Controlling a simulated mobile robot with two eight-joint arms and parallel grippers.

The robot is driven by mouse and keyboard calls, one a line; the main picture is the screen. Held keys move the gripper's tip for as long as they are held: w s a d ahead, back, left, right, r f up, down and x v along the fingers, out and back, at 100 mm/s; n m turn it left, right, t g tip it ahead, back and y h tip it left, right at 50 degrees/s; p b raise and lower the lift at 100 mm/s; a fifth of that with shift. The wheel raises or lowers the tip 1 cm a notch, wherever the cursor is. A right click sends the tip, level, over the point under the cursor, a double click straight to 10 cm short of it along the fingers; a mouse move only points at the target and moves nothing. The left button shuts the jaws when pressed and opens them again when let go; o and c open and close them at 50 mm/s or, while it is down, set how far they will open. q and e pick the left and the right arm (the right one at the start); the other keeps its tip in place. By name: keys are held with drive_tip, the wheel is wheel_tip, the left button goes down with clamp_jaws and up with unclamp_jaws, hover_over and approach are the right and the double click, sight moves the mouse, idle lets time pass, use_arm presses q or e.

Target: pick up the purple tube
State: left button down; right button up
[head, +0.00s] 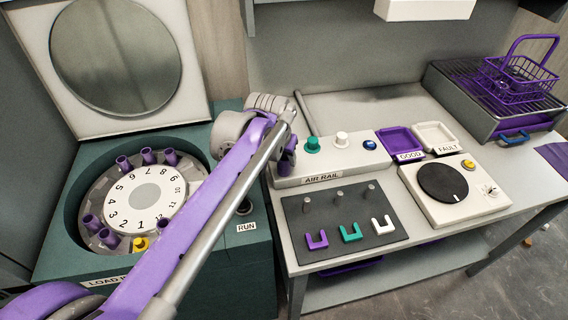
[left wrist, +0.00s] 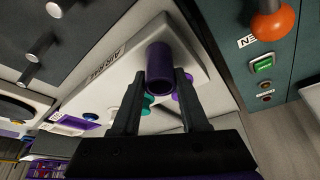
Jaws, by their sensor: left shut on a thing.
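My left gripper (left wrist: 160,82) is shut on a purple tube (left wrist: 160,60), which sits between its two dark fingertips in the left wrist view. In the head view my left gripper (head: 287,158) is at the left end of the white air rail (head: 320,172), mostly hidden by my own arm. I cannot tell whether the tube touches the rail. Several other purple tubes (head: 124,163) stand in the numbered round carousel (head: 100,190) at the left. My right gripper is not in view.
The rail carries teal (head: 312,145), white (head: 341,138) and blue (head: 370,145) parts. A dark pegboard (head: 335,250) lies in front. GOOD (head: 408,155) and FAULT (head: 455,147) trays, a turntable unit (head: 478,205) and a purple basket (head: 520,75) are to the right. An open lid (head: 70,125) stands behind the carousel.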

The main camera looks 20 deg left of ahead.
use_arm(q)
drive_tip(key=shift+r, duration=0.1)
wheel_tip(320, 180, up, 10)
drive_tip(key=p, duration=0.1)
idle(0.3)
